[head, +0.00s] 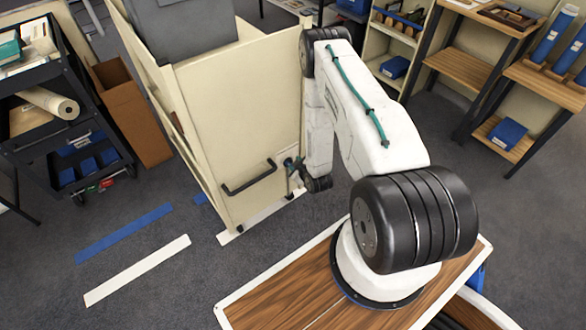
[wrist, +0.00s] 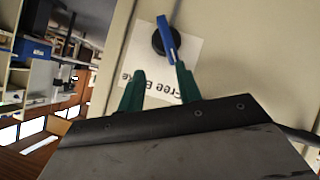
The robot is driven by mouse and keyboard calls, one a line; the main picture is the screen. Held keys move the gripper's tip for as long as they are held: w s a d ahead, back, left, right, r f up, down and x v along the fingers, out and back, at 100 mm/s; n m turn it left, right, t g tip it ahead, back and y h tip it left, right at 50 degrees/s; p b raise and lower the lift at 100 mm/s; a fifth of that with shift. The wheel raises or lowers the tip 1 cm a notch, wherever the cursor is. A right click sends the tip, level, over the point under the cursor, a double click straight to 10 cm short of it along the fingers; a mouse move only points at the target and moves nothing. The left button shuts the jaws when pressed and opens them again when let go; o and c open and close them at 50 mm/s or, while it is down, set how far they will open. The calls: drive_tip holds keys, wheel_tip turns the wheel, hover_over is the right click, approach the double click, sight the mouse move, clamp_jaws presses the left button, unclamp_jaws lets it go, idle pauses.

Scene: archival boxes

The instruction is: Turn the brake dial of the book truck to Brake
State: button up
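The brake dial (wrist: 158,42) shows in the wrist view as a round black knob with a blue lever (wrist: 167,38) across it. It sits on a white label (wrist: 150,68) that reads "Free" and "Brake" upside down. The label is on the cream end panel of the book truck (head: 245,110). My gripper (wrist: 158,78) has two green fingers, apart with nothing between them. The right finger's tip is close to or touching the lever's lower end; I cannot tell which. In the head view my gripper (head: 292,166) is against the panel, and the dial is not clear.
A black bar handle (head: 250,177) sticks out of the panel left of my gripper. A dark cart (head: 65,140) and a brown bin (head: 132,110) stand at the left. Wooden shelves (head: 460,68) stand at the right. Blue and white floor strips (head: 138,270) lie on open carpet.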

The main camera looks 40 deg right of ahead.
sight(289, 163)
drive_tip(key=s+a+f+t, duration=0.1)
drive_tip(key=s+f+t, duration=0.2)
drive_tip(key=s, duration=0.1)
drive_tip(key=x, duration=0.7)
drive_tip(key=shift+d+f+n+h, duration=0.25)
drive_tip(key=shift+f+n+h, duration=0.05)
drive_tip(key=shift+f+h, duration=0.1)
drive_tip(key=shift+w, duration=0.1)
clamp_jaws()
